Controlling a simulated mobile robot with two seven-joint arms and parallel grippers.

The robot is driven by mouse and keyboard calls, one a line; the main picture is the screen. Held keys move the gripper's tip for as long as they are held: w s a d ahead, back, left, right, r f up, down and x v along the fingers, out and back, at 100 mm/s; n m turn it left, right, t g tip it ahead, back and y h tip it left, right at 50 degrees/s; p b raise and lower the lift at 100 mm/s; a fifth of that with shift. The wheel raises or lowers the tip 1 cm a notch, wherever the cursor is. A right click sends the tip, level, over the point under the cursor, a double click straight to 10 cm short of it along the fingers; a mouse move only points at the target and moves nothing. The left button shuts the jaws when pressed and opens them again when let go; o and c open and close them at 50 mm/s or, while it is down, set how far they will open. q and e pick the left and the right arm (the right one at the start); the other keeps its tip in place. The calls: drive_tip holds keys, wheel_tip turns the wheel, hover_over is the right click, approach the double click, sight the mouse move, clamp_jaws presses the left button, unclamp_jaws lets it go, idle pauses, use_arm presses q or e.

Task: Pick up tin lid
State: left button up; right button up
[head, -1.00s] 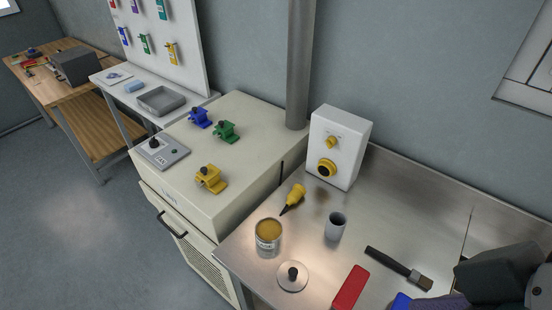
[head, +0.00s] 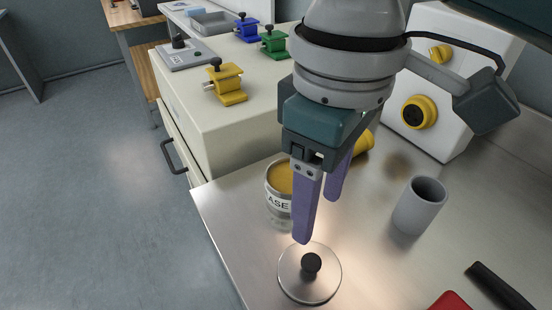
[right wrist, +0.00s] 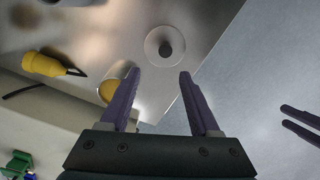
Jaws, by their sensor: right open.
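The tin lid (head: 293,286), a round silver disc with a black knob, lies flat on the metal bench near its front edge. It also shows in the right wrist view (right wrist: 152,54), beyond the fingertips. My right gripper (head: 318,220) is open and empty above the bench, with its purple fingers pointing down just behind the lid. In the right wrist view the gripper (right wrist: 158,74) has a clear gap between its fingers. The open tin (head: 278,206) with yellow contents stands behind the lid, partly hidden by a finger. My left gripper (right wrist: 298,120) shows only at the right wrist view's right edge, its fingers apart.
A grey cup (head: 420,206) stands right of the gripper. A brush handle (head: 497,287) and a red object (head: 449,302) lie at the lower right. A yellow bottle (head: 364,146) is partly hidden behind the gripper. A white box (head: 458,60) stands behind.

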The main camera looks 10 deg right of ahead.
hover_over(310, 260)
drive_tip(key=f, duration=0.4)
drive_tip(key=shift+w+f, duration=0.2)
drive_tip(key=shift+w, duration=0.15)
drive_tip(key=f, duration=0.3)
drive_tip(key=f+b, duration=0.1)
drive_tip(key=f, duration=0.1)
drive_tip(key=shift+s+f, duration=0.1)
drive_tip(key=shift+s, duration=0.3)
clamp_jaws()
